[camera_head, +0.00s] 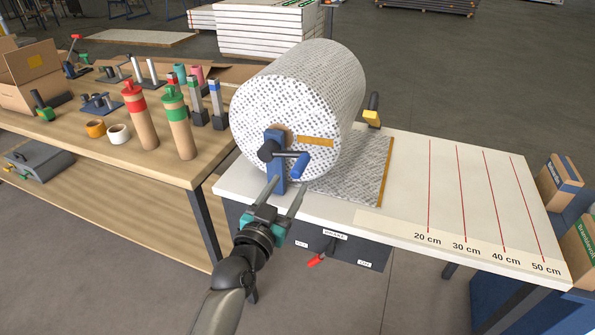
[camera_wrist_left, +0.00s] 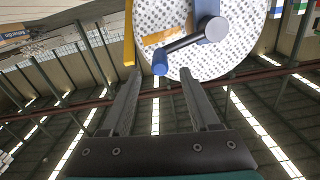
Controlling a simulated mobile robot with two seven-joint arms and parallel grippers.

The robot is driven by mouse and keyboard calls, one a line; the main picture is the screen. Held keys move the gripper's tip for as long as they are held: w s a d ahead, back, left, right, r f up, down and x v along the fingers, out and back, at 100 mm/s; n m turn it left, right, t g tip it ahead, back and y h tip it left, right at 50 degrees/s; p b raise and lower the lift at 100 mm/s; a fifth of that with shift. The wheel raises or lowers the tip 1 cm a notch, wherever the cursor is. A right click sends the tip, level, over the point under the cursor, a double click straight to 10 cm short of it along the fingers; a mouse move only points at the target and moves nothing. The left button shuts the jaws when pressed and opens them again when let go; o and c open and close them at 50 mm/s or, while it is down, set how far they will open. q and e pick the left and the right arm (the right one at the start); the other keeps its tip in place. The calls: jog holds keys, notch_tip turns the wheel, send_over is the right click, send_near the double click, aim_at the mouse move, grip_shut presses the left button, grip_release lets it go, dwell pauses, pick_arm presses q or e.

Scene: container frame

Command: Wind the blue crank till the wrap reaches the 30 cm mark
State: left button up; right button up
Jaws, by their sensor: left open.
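The blue crank (camera_head: 300,165) is on the near end of a large roll of patterned wrap (camera_head: 305,95), with its handle pointing right. In the left wrist view the blue crank handle (camera_wrist_left: 160,62) is just beyond the fingertips. My left gripper (camera_head: 284,184) is open and empty, just below and in front of the crank, apart from it. The wrap's free sheet (camera_head: 362,165) lies on the white table, its brown leading edge (camera_head: 385,172) left of the 20 cm line (camera_head: 429,190). The 30 cm line (camera_head: 467,195) is further right. My right gripper is not in view.
A yellow-ended handle (camera_head: 371,115) stands behind the roll. A red lever (camera_head: 316,260) is on the table's dark front panel. A wooden bench (camera_head: 100,160) with tubes and tools is at left; boxes (camera_head: 560,180) are at right. The marked tabletop is clear.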

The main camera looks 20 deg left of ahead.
aim_at(294, 176)
pick_arm(q)
jog(key=shift+w+b, duration=0.3)
jog(key=shift+w, duration=2.9)
jog(key=shift+c, duration=0.4)
grip_shut()
